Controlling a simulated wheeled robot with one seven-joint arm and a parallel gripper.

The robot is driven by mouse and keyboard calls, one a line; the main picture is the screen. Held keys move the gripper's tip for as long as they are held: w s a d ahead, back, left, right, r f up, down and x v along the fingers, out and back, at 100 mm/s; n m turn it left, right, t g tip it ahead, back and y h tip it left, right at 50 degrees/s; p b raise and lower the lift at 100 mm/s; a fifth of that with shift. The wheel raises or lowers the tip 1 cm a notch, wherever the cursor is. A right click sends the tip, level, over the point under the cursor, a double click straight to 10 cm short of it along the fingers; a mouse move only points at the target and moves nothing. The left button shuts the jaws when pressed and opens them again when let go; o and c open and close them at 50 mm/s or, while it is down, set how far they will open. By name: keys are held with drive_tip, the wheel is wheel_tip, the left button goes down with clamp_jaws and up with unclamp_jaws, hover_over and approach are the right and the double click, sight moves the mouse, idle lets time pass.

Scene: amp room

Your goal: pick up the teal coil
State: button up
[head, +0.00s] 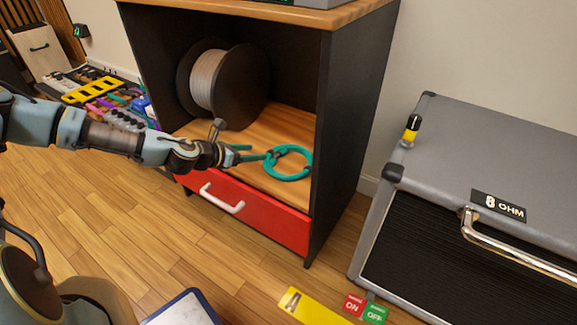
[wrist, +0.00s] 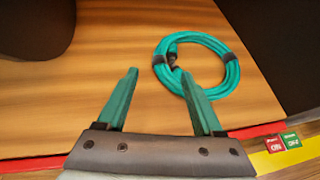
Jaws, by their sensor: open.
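The teal coil (head: 289,174) is a ring of cable with black ties, lying flat on the wooden shelf (head: 262,136) of the dark cabinet, near its right side. It also shows in the wrist view (wrist: 229,77), right of centre. My gripper (head: 255,153) reaches in from the left, fingers pointing at the coil. In the wrist view my gripper (wrist: 158,76) has its two teal fingers apart with bare wood between them. The right fingertip overlaps the coil's left edge in the picture; I cannot tell whether they touch. The left finger is clear of the coil.
A large cable spool (head: 222,82) stands on the shelf behind my gripper. The cabinet's right wall (head: 345,120) is close beside the coil. A red drawer (head: 265,212) with a white handle is below. A grey amplifier (head: 480,190) stands to the right.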

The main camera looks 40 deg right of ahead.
sight(270, 151)
drive_tip(key=b+x, duration=0.2)
drive_tip(key=x, duration=0.5)
drive_tip(key=shift+d+f, duration=0.15)
drive_tip(key=shift+d, duration=0.2)
clamp_jaws()
idle(0.5)
